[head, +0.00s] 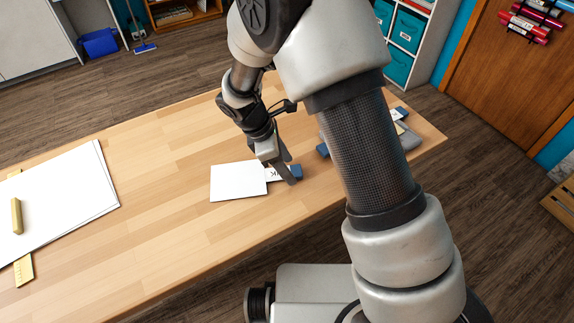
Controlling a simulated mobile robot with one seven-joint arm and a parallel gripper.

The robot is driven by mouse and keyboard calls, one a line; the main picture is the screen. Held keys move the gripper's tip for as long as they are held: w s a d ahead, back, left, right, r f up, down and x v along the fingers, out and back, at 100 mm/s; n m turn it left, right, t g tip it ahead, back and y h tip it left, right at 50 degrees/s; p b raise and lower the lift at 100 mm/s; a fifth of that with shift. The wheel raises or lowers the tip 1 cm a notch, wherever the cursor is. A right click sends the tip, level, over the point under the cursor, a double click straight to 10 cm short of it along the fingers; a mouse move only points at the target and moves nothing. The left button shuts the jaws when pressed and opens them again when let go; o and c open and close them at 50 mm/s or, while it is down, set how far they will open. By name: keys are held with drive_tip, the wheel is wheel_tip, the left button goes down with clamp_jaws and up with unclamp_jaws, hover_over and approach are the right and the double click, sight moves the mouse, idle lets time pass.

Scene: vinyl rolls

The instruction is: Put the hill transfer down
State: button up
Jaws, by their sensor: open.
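A white rectangular sheet (236,182) lies flat on the wooden table, just left of my gripper. It may be the hill transfer, but no hill picture shows on it. At its right edge is a small white label with dark letters, partly hidden by the fingers, beside a blue piece (297,172). My gripper (288,177) points down at this spot, open, with its fingertips low over or at the label and blue piece. I cannot tell whether the fingers touch them.
Large white sheets (70,200) lie at the table's left, with a tan block (16,216) on top and a yellow ruler (24,268) by them. Grey and blue items (409,137) are partly hidden behind my arm at right. The table (150,250) is clear between.

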drive_tip(key=p+v, duration=0.1)
drive_tip(key=v, duration=1)
drive_tip(key=shift+r+p, duration=0.35)
drive_tip(key=s+d+r+m+t+y, duration=0.1)
drive_tip(key=s+d+r+m+y, duration=0.1)
drive_tip(key=s+d+r+m, duration=0.45)
drive_tip(key=s+d+r+m+t+y, duration=0.1)
drive_tip(key=s+d+r+m, duration=0.2)
drive_tip(key=d+r+m, duration=0.55)
drive_tip(key=s+d+r+m+t+y, duration=0.1)
drive_tip(key=s+d+r+m+t, duration=0.2)
drive_tip(key=s, duration=0.4)
wheel_tip(320, 180, up, 2)
drive_tip(key=shift+s+d+m, duration=0.3)
drive_tip(key=shift+d+m, duration=0.35)
drive_tip(key=shift+m, duration=0.25)
